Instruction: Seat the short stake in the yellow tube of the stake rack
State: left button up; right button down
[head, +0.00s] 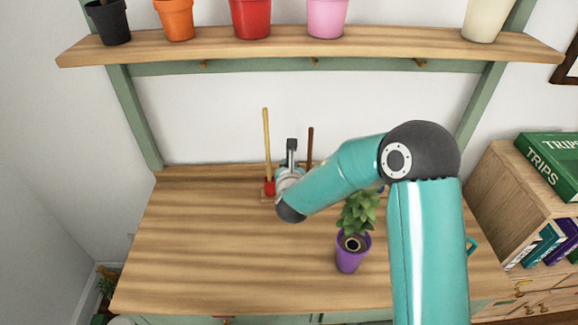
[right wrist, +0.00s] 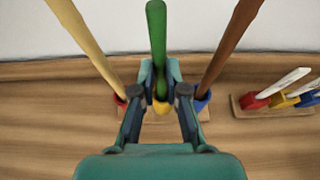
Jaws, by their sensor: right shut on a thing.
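The short green stake (right wrist: 157,40) stands upright between the fingers of my right gripper (right wrist: 160,88), which is shut on it. Its lower end is at the yellow tube (right wrist: 160,108); whether it is inside the tube or just above it I cannot tell. The stake rack (right wrist: 205,114) has a wooden base, also in the head view (head: 265,198). A tall pale stake (head: 266,145) stands in its red tube (head: 269,188). A brown stake (head: 310,145) stands in the blue tube (right wrist: 203,104). In the head view my right arm hides the green stake. My left gripper is not in view.
A purple pot with a leafy plant (head: 349,255) stands in front of the rack, near my right arm. A smaller holder (right wrist: 280,108) with white-handled items is right of the rack. Pots line the shelf (head: 220,48) above. The bench (head: 190,250) is clear at left.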

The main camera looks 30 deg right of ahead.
jog(key=shift+f+b, duration=0.3)
jog(key=c, duration=1.2)
grip_release()
jog(key=shift+r, duration=0.1)
jog(key=v, duration=1.2)
jog(key=shift+r, duration=0.5)
